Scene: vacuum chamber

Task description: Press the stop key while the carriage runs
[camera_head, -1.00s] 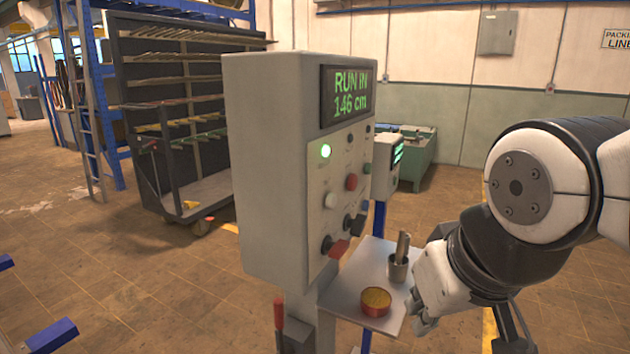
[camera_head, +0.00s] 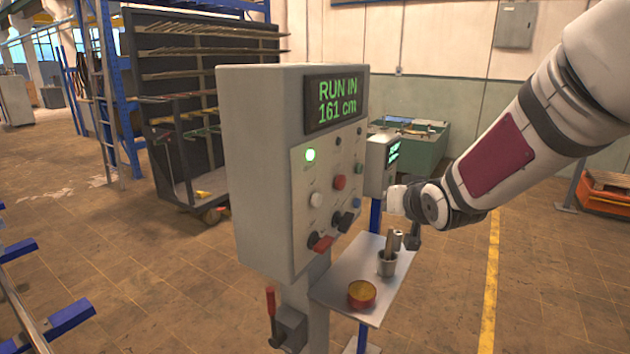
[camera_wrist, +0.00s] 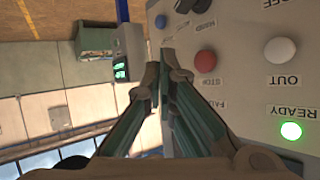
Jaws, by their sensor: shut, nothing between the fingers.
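The grey control box (camera_head: 262,170) shows "RUN IN 161 cm" in green on its display (camera_head: 337,101). Its red stop key (camera_head: 340,182) sits on the sloping panel; in the wrist view the key (camera_wrist: 205,62) is beside the label "STOP". A white key (camera_wrist: 280,50) marked "OUT" and a lit green "READY" lamp (camera_wrist: 291,130) are near it. My gripper (camera_wrist: 164,72) is shut and empty, with its fingertips left of the red key in the wrist view, seemingly apart from it. In the head view my arm reaches in from the right; the fingertips are hard to make out. I cannot identify the carriage.
Below the panel a small shelf (camera_head: 340,296) holds a metal cup with rods (camera_head: 387,263) and a round orange tin (camera_head: 361,294). A black switch (camera_head: 345,221) and red-handled knob (camera_head: 320,243) stick out of the panel. A smaller display box (camera_head: 377,168) stands behind.

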